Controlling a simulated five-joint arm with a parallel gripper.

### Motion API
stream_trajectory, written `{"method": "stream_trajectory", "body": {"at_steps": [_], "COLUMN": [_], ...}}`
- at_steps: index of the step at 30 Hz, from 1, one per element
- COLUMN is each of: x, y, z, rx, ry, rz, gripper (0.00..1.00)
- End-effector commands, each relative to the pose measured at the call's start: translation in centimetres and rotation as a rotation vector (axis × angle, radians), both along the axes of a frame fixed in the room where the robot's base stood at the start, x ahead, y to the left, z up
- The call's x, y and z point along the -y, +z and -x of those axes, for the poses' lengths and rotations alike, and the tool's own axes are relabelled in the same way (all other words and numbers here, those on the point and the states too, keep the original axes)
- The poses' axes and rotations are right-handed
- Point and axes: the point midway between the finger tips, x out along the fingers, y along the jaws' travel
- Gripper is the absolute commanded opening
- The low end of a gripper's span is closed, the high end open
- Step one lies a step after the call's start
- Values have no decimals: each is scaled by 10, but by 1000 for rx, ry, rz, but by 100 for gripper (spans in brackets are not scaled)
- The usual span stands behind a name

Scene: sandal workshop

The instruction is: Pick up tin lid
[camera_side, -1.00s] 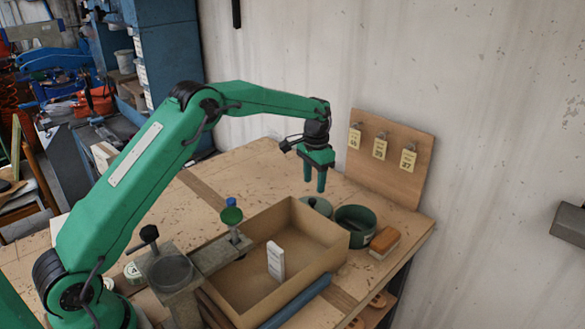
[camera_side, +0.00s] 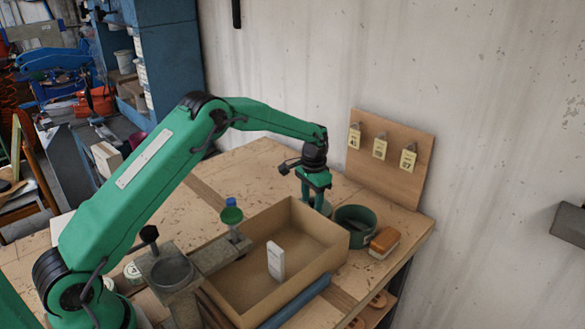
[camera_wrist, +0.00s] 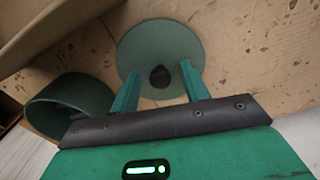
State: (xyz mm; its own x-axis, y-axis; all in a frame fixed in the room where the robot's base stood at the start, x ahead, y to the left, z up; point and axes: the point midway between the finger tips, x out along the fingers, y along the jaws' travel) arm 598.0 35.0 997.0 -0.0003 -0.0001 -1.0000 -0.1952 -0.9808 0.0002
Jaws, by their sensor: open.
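The tin lid (camera_wrist: 158,40) is a round grey-green disc with a dark knob (camera_wrist: 160,77), lying flat on the bench in the wrist view. In the side view the lid (camera_side: 326,209) is mostly hidden behind my gripper. My gripper (camera_side: 312,205) points down over the lid, open and empty. In the wrist view its two fingers (camera_wrist: 159,68) stand on either side of the knob; I cannot tell how far above the lid they are. The open green tin (camera_side: 355,226) stands right of the lid.
A cardboard box (camera_side: 290,300) with a white block (camera_side: 276,261) inside stands close to the lid. A brush (camera_side: 384,242) lies right of the tin. A board with tags (camera_side: 392,155) leans at the wall. Bare bench lies behind the lid.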

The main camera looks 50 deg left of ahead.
Motion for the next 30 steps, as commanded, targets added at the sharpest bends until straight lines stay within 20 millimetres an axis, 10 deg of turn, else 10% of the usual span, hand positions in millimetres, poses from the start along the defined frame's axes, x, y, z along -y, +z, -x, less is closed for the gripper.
{"method": "stream_trajectory", "body": {"at_steps": [15,22,30], "x": [0,0,0], "y": [-1,-1,-1], "z": [0,0,0], "rx": [0,0,1], "ry": [0,0,0], "rz": [0,0,0], "gripper": [46,3,0]}}
